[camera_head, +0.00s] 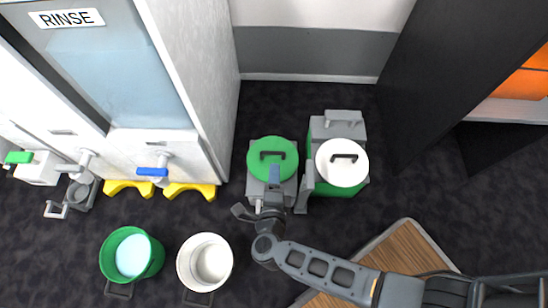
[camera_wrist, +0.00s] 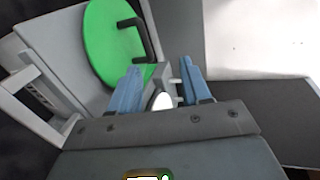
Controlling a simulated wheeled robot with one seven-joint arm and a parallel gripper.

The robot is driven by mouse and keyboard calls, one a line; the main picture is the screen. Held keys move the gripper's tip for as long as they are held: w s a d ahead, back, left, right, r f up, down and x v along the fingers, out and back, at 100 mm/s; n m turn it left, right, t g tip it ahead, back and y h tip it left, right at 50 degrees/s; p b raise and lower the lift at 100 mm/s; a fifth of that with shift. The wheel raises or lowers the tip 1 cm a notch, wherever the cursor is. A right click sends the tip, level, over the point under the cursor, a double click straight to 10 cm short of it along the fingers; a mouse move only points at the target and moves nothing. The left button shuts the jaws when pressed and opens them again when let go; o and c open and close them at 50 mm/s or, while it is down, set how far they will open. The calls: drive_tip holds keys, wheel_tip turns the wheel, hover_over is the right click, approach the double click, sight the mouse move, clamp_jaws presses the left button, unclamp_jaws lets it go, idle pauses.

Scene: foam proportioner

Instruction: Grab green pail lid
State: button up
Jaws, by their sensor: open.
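The green pail lid (camera_head: 272,158) is a round green disc with a dark handle (camera_head: 272,155) on top. It rests on a grey holder in the head view. In the wrist view the lid (camera_wrist: 108,45) is at upper left, with its black handle (camera_wrist: 131,25) upright on it. My gripper (camera_head: 274,176) is over the lid's near edge in the head view. In the wrist view its two blue fingers (camera_wrist: 158,80) are spread apart with nothing held between them. The handle is beyond the fingertips and to the left, outside the jaws.
A white lid (camera_head: 342,162) with a dark handle sits on a green and grey unit just right. A green pail (camera_head: 131,256) and a white pail (camera_head: 205,262) stand at lower left. A wooden-topped surface (camera_head: 405,250) is at lower right. A RINSE cabinet (camera_head: 180,90) stands at left.

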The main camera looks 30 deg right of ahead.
sight(272, 154)
drive_tip(key=w+f, duration=0.1)
drive_tip(key=w+f+m+g+b, duration=0.1)
drive_tip(key=f, duration=0.1)
drive_tip(key=shift+f+h, duration=0.1)
drive_tip(key=shift+h, duration=0.2)
drive_tip(key=shift+w+d+f, duration=0.15)
drive_tip(key=shift+w+f, duration=0.1)
drive_tip(key=shift+w, duration=0.1)
drive_tip(key=b+x, duration=0.1)
drive_tip(key=x, duration=0.1)
drive_tip(key=b+x, duration=0.1)
drive_tip(key=x, duration=0.1)
drive_tip(key=b+x, duration=0.1)
drive_tip(key=x, duration=0.2)
drive_tip(key=shift+w+d+r, duration=0.15)
drive_tip(key=shift+r, duration=0.1)
clamp_jaws()
